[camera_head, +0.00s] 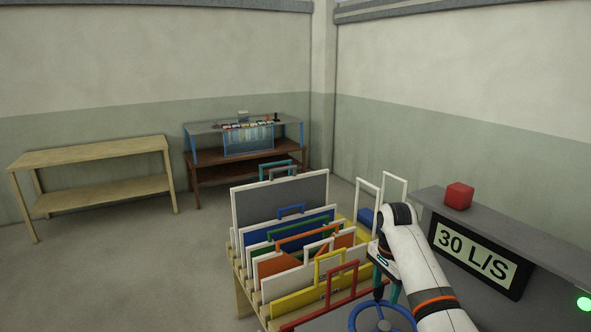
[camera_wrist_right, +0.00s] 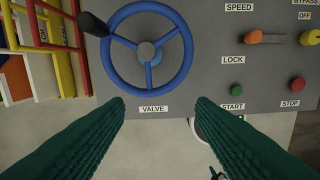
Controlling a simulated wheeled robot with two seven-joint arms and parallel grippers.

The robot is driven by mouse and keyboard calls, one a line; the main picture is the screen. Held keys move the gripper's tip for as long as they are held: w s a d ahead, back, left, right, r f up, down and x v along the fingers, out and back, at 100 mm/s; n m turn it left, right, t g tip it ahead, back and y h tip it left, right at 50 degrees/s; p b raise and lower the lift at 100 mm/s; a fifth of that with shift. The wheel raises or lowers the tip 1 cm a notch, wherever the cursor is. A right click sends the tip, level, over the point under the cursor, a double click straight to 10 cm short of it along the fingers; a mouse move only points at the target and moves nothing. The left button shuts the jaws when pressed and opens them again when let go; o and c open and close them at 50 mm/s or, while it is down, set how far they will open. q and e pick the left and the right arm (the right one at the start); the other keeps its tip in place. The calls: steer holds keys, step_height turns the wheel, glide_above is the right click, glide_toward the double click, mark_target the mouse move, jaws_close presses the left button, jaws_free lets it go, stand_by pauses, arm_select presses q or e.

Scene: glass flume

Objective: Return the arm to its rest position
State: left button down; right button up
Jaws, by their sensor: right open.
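My right arm (camera_head: 423,262) comes in from the lower right in the head view. Its gripper (camera_head: 385,290) points down near the blue valve wheel (camera_head: 383,318), which is cut off by the bottom edge. In the right wrist view the green fingers (camera_wrist_right: 160,110) are wide apart with nothing between them. There the blue wheel (camera_wrist_right: 148,88) lies beyond the fingertips, above the VALVE label (camera_wrist_right: 153,109), and the fingers appear apart from it. My left arm and gripper are not in view.
A wooden rack of coloured framed panels (camera_head: 280,203) stands left of my right arm. A grey shelf (camera_head: 510,232) with a red block (camera_head: 459,195) and a "30 L/S" display (camera_head: 473,254) is on the right. The wrist view shows a speed lever (camera_wrist_right: 254,37) and buttons.

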steer(key=s+f+n+t, duration=0.2)
steer(key=s+f+n, duration=0.6)
steer(key=s+f, duration=1.05)
steer(key=s+a+r+n+t, duration=0.1)
steer(key=s+r+n, duration=0.15)
steer(key=s, duration=0.95)
steer(key=s+r+n, duration=0.2)
steer(key=s+n, duration=0.2)
steer(key=s, duration=0.8)
step_height(320, 180, down, 34)
steer(key=s+g+b, duration=0.1)
steer(key=b, duration=0.6)
arm_select(q)
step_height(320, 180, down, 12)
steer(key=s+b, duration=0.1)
steer(key=b, duration=0.3)
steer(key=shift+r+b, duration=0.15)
steer(key=shift+b, duration=0.15)
arm_select(e)
steer(key=s+d+f+g, duration=0.1)
steer(key=s+d+f, duration=0.1)
steer(key=s+f, duration=1.4)
step_height(320, 180, down, 4)
steer(key=shift+s+d+r+n, duration=0.2)
steer(key=shift+d+r+n, duration=0.05)
steer(key=shift+d+n, duration=0.2)
